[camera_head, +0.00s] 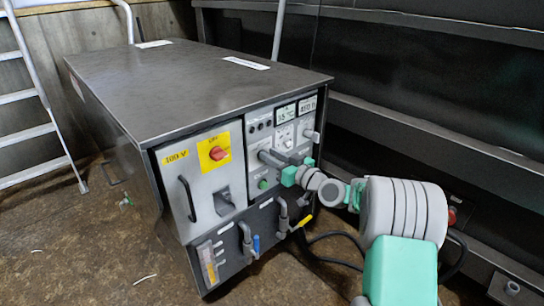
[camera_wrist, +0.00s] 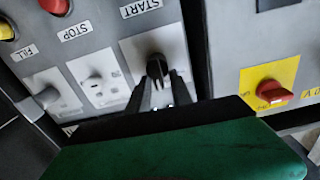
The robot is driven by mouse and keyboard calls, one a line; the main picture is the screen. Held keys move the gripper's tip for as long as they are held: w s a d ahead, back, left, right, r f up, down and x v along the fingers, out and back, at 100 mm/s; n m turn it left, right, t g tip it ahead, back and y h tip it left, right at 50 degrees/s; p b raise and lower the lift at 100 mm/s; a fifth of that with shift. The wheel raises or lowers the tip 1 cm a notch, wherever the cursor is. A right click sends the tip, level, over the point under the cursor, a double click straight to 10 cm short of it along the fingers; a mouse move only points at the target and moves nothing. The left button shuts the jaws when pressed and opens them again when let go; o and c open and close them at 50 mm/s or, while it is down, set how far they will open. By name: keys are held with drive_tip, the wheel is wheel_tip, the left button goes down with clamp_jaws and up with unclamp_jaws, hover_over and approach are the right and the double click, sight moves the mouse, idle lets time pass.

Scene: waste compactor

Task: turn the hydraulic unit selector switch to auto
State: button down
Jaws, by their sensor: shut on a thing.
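The hydraulic unit (camera_head: 200,80) is a dark metal box with a control panel (camera_head: 262,138) on its front. In the wrist view, a black selector knob (camera_wrist: 156,66) sits on a white plate (camera_wrist: 130,48) under the START label. My gripper (camera_wrist: 161,76) is shut on this knob, with one finger on each side. Its small position marks are too blurred to read. In the head view my gripper (camera_head: 276,164) is at the panel, and the arm comes in from the right. The gripper hides the knob there.
A red rotary switch on a yellow plate (camera_head: 214,151) is left of my gripper in the head view. Other panel switches (camera_wrist: 95,83) are close by. Pipes with blue and yellow valve handles (camera_head: 281,222) are below. A dark wall (camera_head: 420,90) stands at right, a ladder (camera_head: 35,95) at left.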

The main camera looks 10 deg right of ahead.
drive_tip(key=shift+m, duration=0.3)
drive_tip(key=m+p, duration=0.2)
drive_tip(key=m, duration=0.1)
drive_tip(key=shift+w+d, duration=0.15)
drive_tip(key=shift+d, duration=0.15)
drive_tip(key=m+p, duration=0.1)
drive_tip(key=m, duration=0.2)
drive_tip(key=shift+w+d+f+p, duration=0.1)
drive_tip(key=shift+d+f+p, duration=0.1)
drive_tip(key=shift+p, duration=0.15)
drive_tip(key=shift+f+m+p, duration=0.15)
drive_tip(key=shift+m+p, duration=0.25)
drive_tip(key=shift+m, duration=0.6)
drive_tip(key=c, duration=1.5)
unclamp_jaws()
drive_tip(key=shift+o, duration=0.2)
